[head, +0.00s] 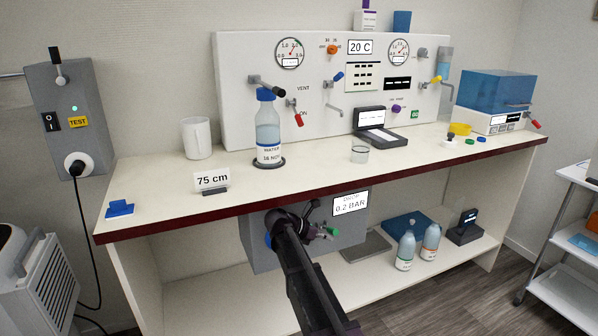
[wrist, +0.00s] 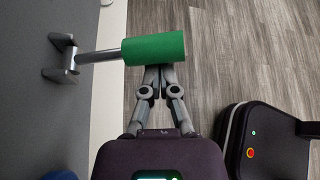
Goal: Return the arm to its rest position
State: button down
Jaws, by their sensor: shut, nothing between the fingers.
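My gripper (wrist: 157,78) is shut and empty in the wrist view. Its fingertips are right at the lower side of a green cylindrical grip (wrist: 155,48) on a metal lever, which comes out from a grey face at the left. I cannot tell whether they touch. In the head view my dark arm (head: 302,275) reaches up from the bottom edge to the grey box (head: 262,256) under the counter. The green grip (head: 331,231) shows small beside the arm's end there, and my fingers are hard to make out.
The counter's dark red front edge (head: 400,171) runs just above my arm's end. Two bottles (head: 405,250) stand on the lower shelf.

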jog(key=s+d+f+m+g+y+b, duration=0.2)
jog(key=s+d+f+m+y, duration=0.3)
jog(key=s+f+m, duration=0.6)
jog(key=s+a+m+y, duration=0.1)
jog(key=s+m+y, duration=0.6)
jog(key=s+m, duration=0.75)
notch_tip(320, 180, up, 30)
jog(key=n+p, duration=0.1)
jog(key=p, duration=3)
jog(key=shift+s+r, duration=0.2)
jog(key=shift+s, duration=0.15)
jog(key=shift+n, duration=0.25)
